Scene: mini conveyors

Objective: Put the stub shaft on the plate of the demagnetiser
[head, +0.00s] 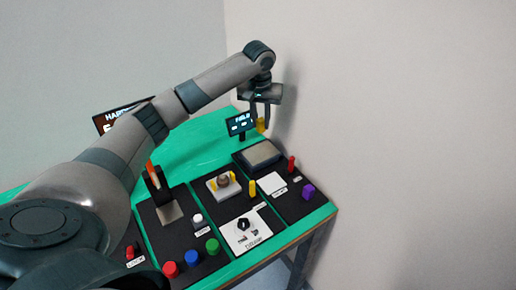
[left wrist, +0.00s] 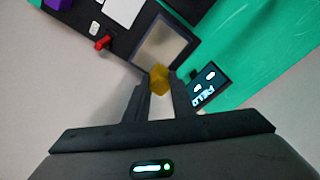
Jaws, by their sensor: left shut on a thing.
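My left gripper (head: 260,119) is shut on a yellow block-like piece, the stub shaft (head: 261,126), and holds it in the air. In the left wrist view the stub shaft (left wrist: 159,78) sits between the fingertips (left wrist: 157,90). The demagnetiser's grey square plate (head: 262,153) lies below it, bare, on a dark base. In the left wrist view the stub shaft covers a corner of the plate (left wrist: 160,47), and a gap shows between them in the head view. My right gripper is not in view.
A lit FIELD display (head: 240,123) stands close to the plate. A red lever (head: 291,164) and a purple block (head: 308,191) are to the right. A fixture with a round part (head: 223,183), a dial panel (head: 244,229) and coloured buttons (head: 191,257) are nearer. A wall rises behind.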

